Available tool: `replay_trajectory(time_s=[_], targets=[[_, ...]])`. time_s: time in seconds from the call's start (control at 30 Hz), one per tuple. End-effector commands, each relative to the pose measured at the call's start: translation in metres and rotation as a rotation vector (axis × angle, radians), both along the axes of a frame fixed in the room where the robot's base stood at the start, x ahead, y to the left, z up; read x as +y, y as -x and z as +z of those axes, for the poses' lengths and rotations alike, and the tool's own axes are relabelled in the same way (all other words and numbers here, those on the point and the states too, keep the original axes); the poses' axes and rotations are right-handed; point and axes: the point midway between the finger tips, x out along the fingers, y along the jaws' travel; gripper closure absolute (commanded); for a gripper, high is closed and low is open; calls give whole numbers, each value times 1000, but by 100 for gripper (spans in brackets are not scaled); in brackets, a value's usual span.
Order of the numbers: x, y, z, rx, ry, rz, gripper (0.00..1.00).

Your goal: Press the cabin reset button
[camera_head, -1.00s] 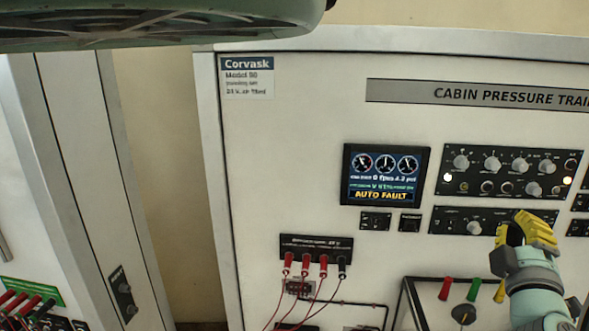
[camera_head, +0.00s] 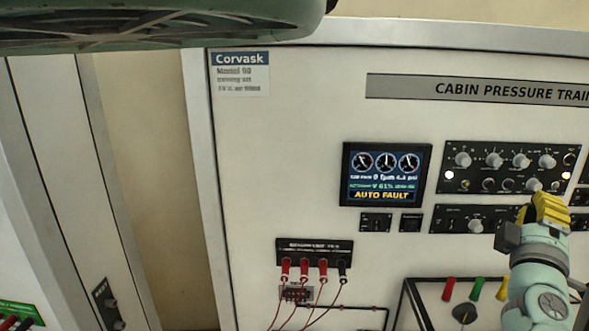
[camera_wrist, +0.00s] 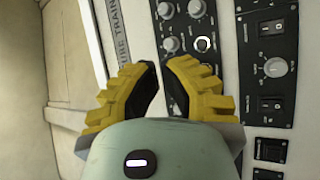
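The white cabin pressure trainer panel (camera_head: 300,130) fills most of the head view. Its screen (camera_head: 386,176) reads AUTO FAULT. A black knob panel (camera_head: 508,168) with two lit lamps lies right of the screen, above a narrower black control strip (camera_head: 455,219). I cannot read which control is the cabin reset button. My gripper (camera_head: 548,200) has yellow fingers and is in front of the right part of these controls, covering some. In the wrist view, its fingertips (camera_wrist: 160,67) nearly meet with only a narrow gap, holding nothing. Behind them are knobs and a lit round control (camera_wrist: 203,44).
Red and black plugs with cables (camera_head: 314,268) sit in sockets at the lower middle. Another cabinet (camera_head: 50,180) stands at the left, across a gap.

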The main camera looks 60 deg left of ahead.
Motion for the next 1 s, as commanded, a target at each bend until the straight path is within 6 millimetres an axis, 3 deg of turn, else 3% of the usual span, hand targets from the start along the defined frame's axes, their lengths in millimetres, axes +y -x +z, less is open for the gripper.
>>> replay_trajectory(time_s=[0.1,0.5,1.0], targets=[[18,-7,2,-3,-4,15,100],[56,-38,0,-4,-3,13,100],[65,-46,0,0,-1,9,100]])
